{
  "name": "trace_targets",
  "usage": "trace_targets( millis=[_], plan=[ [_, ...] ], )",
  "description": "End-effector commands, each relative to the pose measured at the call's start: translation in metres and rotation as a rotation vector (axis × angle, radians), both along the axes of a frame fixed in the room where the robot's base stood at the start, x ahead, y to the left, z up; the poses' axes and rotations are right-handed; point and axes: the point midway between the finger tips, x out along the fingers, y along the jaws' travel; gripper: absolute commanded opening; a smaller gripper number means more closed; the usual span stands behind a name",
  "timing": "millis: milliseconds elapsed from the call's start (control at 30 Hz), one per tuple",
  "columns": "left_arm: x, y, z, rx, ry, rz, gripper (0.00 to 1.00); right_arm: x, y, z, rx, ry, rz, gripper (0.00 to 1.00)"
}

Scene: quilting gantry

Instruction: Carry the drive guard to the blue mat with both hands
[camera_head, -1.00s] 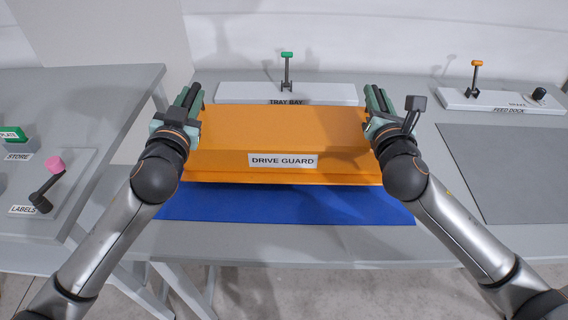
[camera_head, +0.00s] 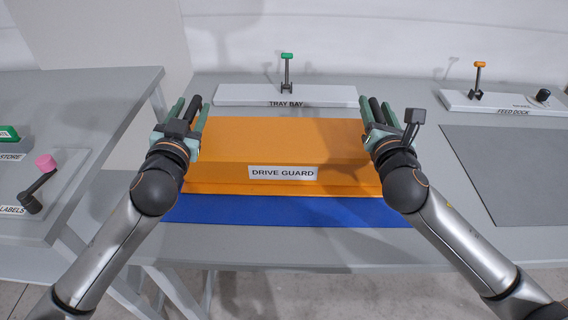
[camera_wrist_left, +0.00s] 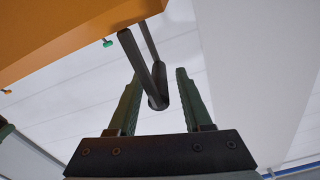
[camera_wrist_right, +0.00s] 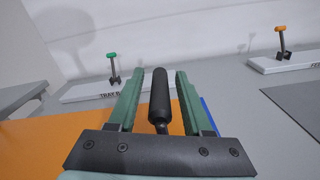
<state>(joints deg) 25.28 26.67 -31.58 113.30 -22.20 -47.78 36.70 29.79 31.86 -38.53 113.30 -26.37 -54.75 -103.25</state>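The orange drive guard (camera_head: 282,140), a wide box with a white label, appears to rest level on the blue mat (camera_head: 290,211); the mat's front strip shows, the rest is hidden under the guard. My left gripper (camera_head: 185,108) is at the guard's left end, its fingers apart on either side of a dark handle (camera_wrist_left: 150,70), with gaps. My right gripper (camera_head: 378,108) is at the right end, its fingers also apart, with the other dark handle (camera_wrist_right: 159,98) between them and gaps on both sides.
The tray bay (camera_head: 240,95) with a green-topped lever stands behind the guard. The feed dock (camera_head: 500,103) with an orange-topped lever is at the back right, above a grey mat (camera_head: 515,170). A side table at left carries a pink-knobbed lever (camera_head: 45,163).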

Motion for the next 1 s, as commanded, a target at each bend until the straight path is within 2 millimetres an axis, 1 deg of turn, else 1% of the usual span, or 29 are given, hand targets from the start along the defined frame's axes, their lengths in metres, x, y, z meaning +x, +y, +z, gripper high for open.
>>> trace_targets(
  millis=[267, 367, 433, 567, 800, 900, 1000],
  plan=[
    [-0.001, 0.000, 0.000, 0.000, 0.000, -0.001, 0.54, 0.000, 0.000, 0.000, 0.000, 0.000, 0.000, 0.54],
    [-0.006, 0.000, -0.001, -0.001, 0.002, -0.002, 0.54, 0.000, 0.000, 0.000, 0.000, 0.000, 0.001, 0.54],
    [-0.013, 0.000, -0.001, -0.001, 0.002, -0.002, 0.54, 0.000, 0.000, 0.000, 0.000, 0.000, 0.001, 0.54],
    [-0.034, 0.001, -0.001, 0.000, 0.001, -0.003, 0.54, 0.000, 0.000, 0.000, 0.000, 0.000, 0.001, 0.54],
    [-0.084, 0.003, -0.001, -0.001, 0.003, -0.002, 0.54, 0.000, 0.000, 0.000, 0.000, 0.000, 0.001, 0.54],
    [-0.099, 0.004, -0.001, -0.001, 0.002, -0.001, 0.54, 0.000, 0.000, 0.000, 0.000, 0.000, 0.001, 0.54],
    [-0.110, 0.004, -0.001, 0.000, 0.001, -0.002, 0.54, 0.000, 0.000, 0.000, 0.000, 0.000, 0.001, 0.54]
  ],
)
